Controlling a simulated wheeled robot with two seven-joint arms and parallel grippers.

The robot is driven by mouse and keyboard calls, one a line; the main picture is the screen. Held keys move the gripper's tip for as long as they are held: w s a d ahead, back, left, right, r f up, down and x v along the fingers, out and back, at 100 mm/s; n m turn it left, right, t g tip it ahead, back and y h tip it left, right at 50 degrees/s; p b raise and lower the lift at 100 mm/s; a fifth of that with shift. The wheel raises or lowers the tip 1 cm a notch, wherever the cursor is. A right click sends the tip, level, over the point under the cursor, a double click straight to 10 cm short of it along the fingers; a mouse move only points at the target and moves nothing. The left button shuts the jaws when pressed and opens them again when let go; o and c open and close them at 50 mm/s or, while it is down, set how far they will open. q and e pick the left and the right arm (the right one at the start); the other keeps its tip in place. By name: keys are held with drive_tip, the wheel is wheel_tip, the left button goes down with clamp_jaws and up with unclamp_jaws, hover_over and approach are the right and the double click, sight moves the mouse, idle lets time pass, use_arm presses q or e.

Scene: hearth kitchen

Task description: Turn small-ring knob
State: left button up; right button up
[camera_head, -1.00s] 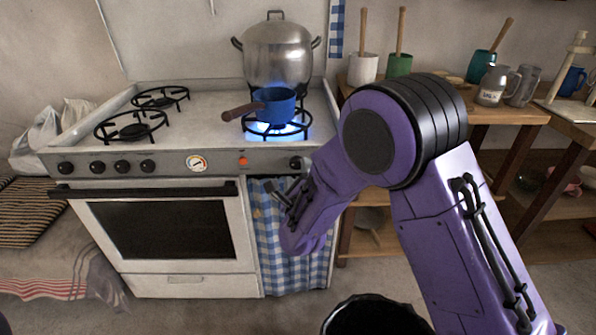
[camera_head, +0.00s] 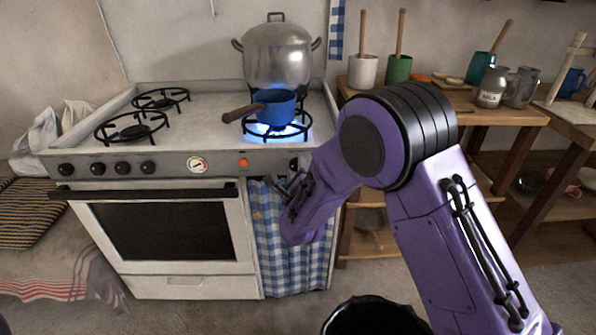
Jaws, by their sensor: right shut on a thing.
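The dark knob (camera_head: 294,163) that my right gripper works at is at the right end of the stove's front panel, partly hidden by the gripper. My right gripper (camera_head: 296,172) is at this knob, shut on it; its fingers are small and partly hidden by my own arm. A blue saucepan (camera_head: 274,104) with a brown handle stands on the front right ring (camera_head: 246,127), where a blue flame burns. My left gripper is not in view.
A big lidded steel pot (camera_head: 278,58) stands on the back right ring, with blue flame near its base. Several other knobs (camera_head: 122,167), a gauge (camera_head: 196,164) and an orange button (camera_head: 243,163) line the panel. A wooden shelf (camera_head: 500,112) with jars stands to the right.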

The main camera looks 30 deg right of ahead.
drive_tip(key=n+p, duration=0.4)
drive_tip(key=n, duration=0.9)
drive_tip(key=shift+r+p, duration=0.15)
drive_tip(key=shift+p, duration=0.15)
drive_tip(key=shift+n, duration=0.3)
drive_tip(key=o, duration=1.1)
drive_tip(key=shift+c, duration=0.2)
drive_tip(key=v, duration=1)
drive_tip(key=shift+s, duration=0.3)
